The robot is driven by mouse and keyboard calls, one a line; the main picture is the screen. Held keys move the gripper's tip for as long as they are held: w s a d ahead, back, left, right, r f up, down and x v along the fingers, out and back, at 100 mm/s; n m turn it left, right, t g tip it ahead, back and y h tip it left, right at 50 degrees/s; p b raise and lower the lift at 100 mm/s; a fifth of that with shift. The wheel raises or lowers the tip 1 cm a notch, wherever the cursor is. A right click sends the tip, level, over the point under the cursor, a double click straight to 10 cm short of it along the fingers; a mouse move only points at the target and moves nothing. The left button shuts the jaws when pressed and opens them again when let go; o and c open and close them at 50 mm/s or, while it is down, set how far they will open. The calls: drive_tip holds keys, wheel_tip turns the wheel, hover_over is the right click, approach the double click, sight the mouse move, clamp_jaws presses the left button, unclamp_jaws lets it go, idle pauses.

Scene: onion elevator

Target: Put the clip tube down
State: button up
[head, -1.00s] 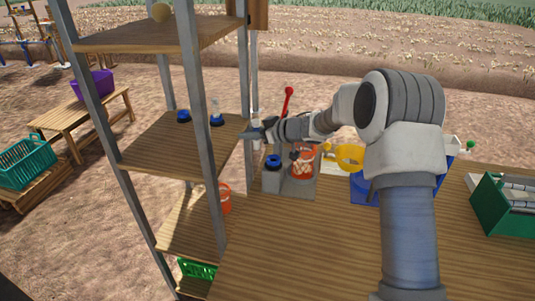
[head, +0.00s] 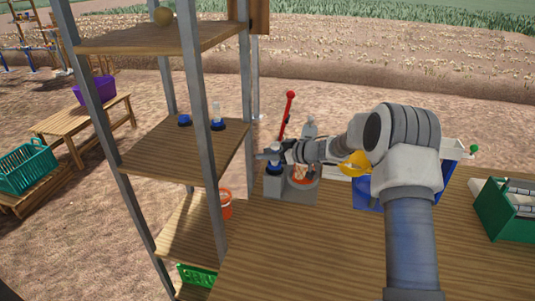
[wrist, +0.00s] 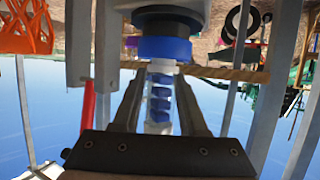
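The clip tube (wrist: 158,108) is clear with blue pieces inside. In the wrist view it stands between the fingers of my gripper (wrist: 160,78), which look closed on it near its end. That end meets a blue collar (wrist: 165,48) in front of a pale grey body. In the head view my gripper (head: 266,157) is right over the grey block (head: 275,187) on the bench, at the blue collar there. The tube is mostly hidden by the gripper in the head view. I cannot tell whether it is fully seated in the collar.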

drive_tip(key=shift+o, duration=1.1)
drive_tip(key=shift+d, duration=0.1)
